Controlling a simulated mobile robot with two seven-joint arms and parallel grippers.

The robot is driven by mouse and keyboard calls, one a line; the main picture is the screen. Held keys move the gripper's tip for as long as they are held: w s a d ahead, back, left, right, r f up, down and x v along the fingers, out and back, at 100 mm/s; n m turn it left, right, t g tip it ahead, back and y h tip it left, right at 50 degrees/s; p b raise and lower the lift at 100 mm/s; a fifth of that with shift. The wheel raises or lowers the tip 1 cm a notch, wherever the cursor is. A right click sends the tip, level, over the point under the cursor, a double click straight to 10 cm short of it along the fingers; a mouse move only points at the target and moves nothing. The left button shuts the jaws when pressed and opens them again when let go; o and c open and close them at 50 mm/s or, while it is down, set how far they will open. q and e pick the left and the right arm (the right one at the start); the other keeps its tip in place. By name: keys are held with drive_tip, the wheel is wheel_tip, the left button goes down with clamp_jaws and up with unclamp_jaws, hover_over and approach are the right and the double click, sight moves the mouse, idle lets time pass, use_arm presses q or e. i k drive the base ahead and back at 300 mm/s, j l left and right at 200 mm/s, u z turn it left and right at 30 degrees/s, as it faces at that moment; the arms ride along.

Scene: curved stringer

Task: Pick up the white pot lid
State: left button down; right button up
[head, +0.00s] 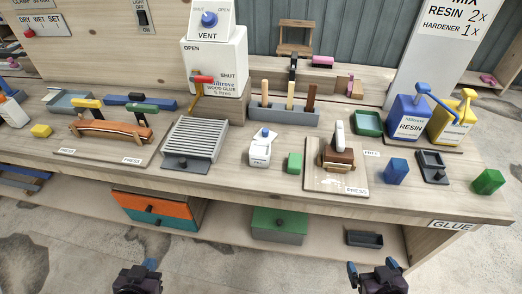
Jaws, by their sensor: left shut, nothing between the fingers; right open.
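A small white pot (260,155) with a printed label stands on the wooden bench, near the middle of the head view. A white lid with a blue knob (265,133) appears to sit on top of it; the seam between lid and pot is too small to make out. My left gripper (150,264) is at the bottom left, shut and empty, well in front of and below the bench top. My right gripper (374,267) is at the bottom right, open and empty, also in front of the bench. Neither touches the pot.
A slatted grey rack (196,138) stands left of the pot. A green block (295,163) and a press board (322,180) are close on its right. Behind is a grey holder (275,115) with upright tools. A lower shelf holds an orange-and-blue drawer box (155,208).

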sight(264, 134)
drive_tip(key=l+u, duration=0.8)
drive_tip(key=i+j, duration=0.05)
drive_tip(key=j, duration=0.05)
